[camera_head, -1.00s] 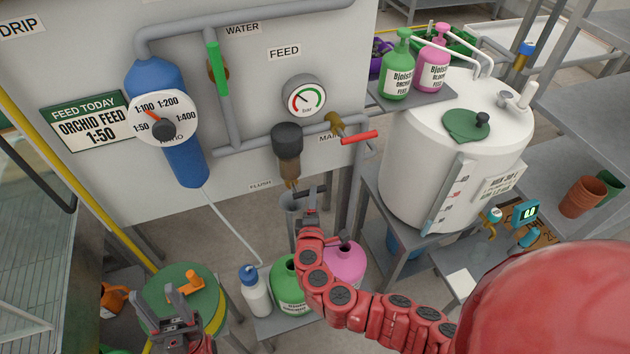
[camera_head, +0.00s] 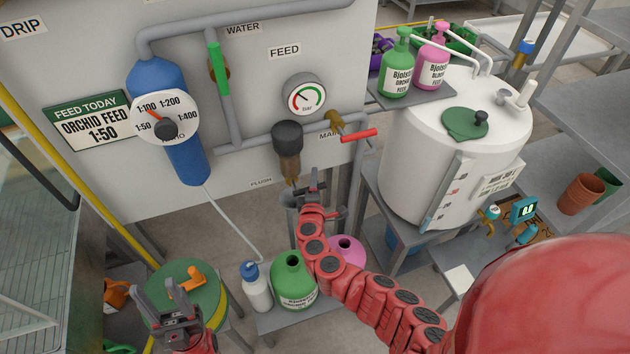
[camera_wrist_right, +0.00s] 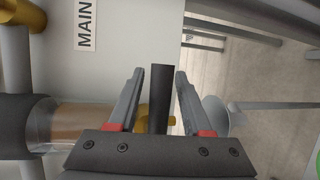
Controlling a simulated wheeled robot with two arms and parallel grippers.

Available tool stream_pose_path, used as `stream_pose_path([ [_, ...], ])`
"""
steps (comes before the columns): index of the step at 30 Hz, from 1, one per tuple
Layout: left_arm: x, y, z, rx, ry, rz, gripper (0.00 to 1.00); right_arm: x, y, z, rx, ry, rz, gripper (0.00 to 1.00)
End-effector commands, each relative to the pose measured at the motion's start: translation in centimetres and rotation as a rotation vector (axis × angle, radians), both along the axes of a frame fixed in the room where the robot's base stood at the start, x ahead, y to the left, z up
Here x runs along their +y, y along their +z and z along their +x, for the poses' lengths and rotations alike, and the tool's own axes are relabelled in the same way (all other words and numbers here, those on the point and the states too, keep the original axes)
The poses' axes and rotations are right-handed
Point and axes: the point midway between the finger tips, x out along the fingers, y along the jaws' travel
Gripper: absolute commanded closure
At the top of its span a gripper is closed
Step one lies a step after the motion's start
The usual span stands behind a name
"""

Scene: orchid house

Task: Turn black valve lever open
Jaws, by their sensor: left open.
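The black valve lever (camera_wrist_right: 160,98) shows in the right wrist view as a dark upright bar, with brass behind its lower end. It stands between the two spread fingers of my right gripper (camera_wrist_right: 160,75), with a gap on each side. In the head view my right gripper (camera_head: 312,182) is just below the black-topped filter (camera_head: 288,150), by the FLUSH label (camera_head: 261,183). The lever cannot be made out there. My left gripper (camera_head: 155,288) is open and empty at the lower left, above a green-lidded drum (camera_head: 205,283).
A red-handled valve (camera_head: 358,136) by the MAIN label and a green lever (camera_head: 219,68) are on the panel pipework. Below my right arm stand a green bottle (camera_head: 294,280), a pink bottle (camera_head: 349,251) and a white bottle (camera_head: 256,290). A white tank (camera_head: 410,165) stands right.

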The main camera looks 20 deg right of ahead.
Motion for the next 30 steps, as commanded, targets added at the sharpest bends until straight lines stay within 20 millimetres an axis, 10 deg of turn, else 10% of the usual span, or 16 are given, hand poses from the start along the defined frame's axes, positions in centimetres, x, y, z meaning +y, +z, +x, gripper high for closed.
stream_pose_path([
  [8, 0.00, 0.00, 0.00, 0.000, 0.000, 0.000, 0.50, -0.02, -0.01, -0.01, 0.000, 0.000, -0.001, 1.00],
  [30, 0.00, 0.00, 0.00, 0.000, 0.000, 0.000, 0.50, -0.02, -0.03, -0.02, 0.000, 0.000, -0.001, 1.00],
])
